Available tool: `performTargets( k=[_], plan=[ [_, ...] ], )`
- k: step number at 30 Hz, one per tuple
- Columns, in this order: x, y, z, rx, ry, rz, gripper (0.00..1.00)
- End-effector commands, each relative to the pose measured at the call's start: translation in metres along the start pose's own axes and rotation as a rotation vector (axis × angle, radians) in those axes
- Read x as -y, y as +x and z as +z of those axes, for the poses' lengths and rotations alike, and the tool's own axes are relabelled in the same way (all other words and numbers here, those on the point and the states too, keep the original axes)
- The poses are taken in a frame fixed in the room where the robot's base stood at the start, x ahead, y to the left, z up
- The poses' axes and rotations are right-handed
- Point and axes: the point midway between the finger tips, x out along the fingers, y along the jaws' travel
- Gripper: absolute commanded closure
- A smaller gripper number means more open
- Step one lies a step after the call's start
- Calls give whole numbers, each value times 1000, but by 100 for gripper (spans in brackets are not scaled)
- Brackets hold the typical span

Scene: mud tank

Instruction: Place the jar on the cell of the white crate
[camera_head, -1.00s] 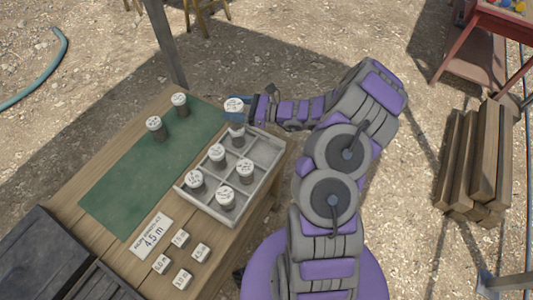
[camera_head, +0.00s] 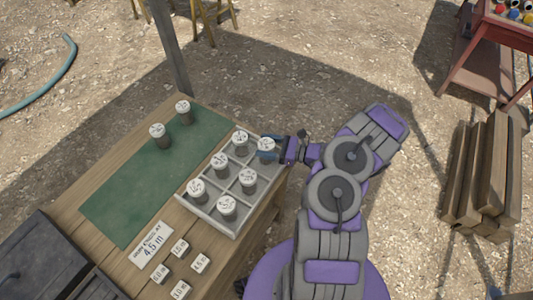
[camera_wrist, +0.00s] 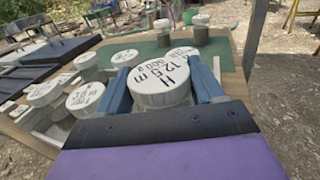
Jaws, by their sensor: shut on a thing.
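A white-lidded jar (camera_head: 266,146) is held in my gripper (camera_head: 267,155) at the far right corner of the white crate (camera_head: 237,226). In the wrist view the jar (camera_wrist: 160,84), its lid marked "12.5 m", sits between the two blue fingers of my gripper (camera_wrist: 165,88), which are shut on it. It is upright, over or in the corner cell. I cannot tell whether its base touches the cell floor. Several other white-lidded jars, such as one at the near corner (camera_head: 227,207), stand in the crate's other cells.
Two jars (camera_head: 158,134) (camera_head: 183,110) stand on the green mat (camera_head: 130,190). A label card (camera_head: 151,245) and several small number blocks (camera_head: 180,248) lie on the wooden table (camera_head: 110,262) near the crate. A dark case (camera_head: 40,255) is at the left. A post (camera_head: 170,45) rises behind the table.

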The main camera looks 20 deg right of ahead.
Motion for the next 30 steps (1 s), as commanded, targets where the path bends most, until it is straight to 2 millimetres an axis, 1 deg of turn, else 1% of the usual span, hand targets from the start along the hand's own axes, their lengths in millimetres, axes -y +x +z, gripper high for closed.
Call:
performTargets(
  k=[6, 9, 19, 20, 27, 30],
  plan=[
    [0, 1, -28, -4, -1, -1, 86],
    [0, 1, -38, -4, -3, -2, 86],
    [0, 0, -39, 0, -2, -1, 86],
    [0, 0, -39, 0, -2, -1, 30],
    [0, 0, -39, -1, -1, -1, 8],
    [0, 0, -39, -1, -2, -1, 8]
  ],
)
